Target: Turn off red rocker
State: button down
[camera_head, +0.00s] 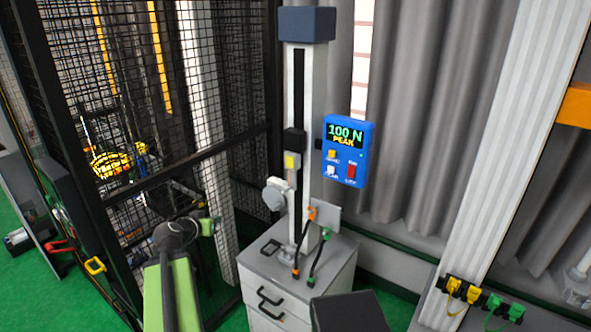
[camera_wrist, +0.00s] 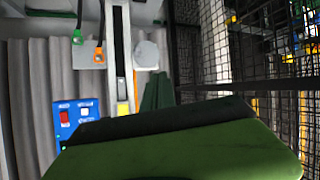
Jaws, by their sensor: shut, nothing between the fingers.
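The red rocker (camera_head: 351,171) is on the lower right of a blue meter box (camera_head: 333,150) with a lit "100 N PEAK" display. Small lettering shows above and below the rocker; which side is pressed is too small to tell. In the wrist view, which is upside down, the red rocker (camera_wrist: 67,115) shows at the left, with the blue box partly hidden by my green gripper part. My gripper (camera_wrist: 157,94) is shut and empty, apart from the rocker. In the head view my gripper (camera_head: 207,227) is left of and lower than the box, near the mesh fence.
A tall test column (camera_head: 300,120) stands on a grey drawer cabinet (camera_head: 335,262), between my gripper and the box. Orange and green clipped cables hang at its base. A black mesh fence (camera_head: 110,130) is at the left. Grey curtains (camera_head: 430,120) hang behind.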

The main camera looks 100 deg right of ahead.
jog(key=s+a+r+m+g, duration=0.1)
jog(key=s+r+m+g, duration=0.1)
jog(key=s, duration=1)
jog(key=s+a+r+m+g+p, duration=0.1)
jog(key=s+r, duration=0.4)
jog(key=s, duration=0.7)
jog(key=s+a+r+m+g+p, duration=0.1)
jog(key=s+r+m+g, duration=0.1)
jog(key=s, duration=1.1)
jog(key=shift+a+r+m+g, duration=0.15)
jog(key=shift+r+m+g, duration=0.15)
jog(key=shift+r+g, duration=0.4)
jog(key=shift+r, duration=0.1)
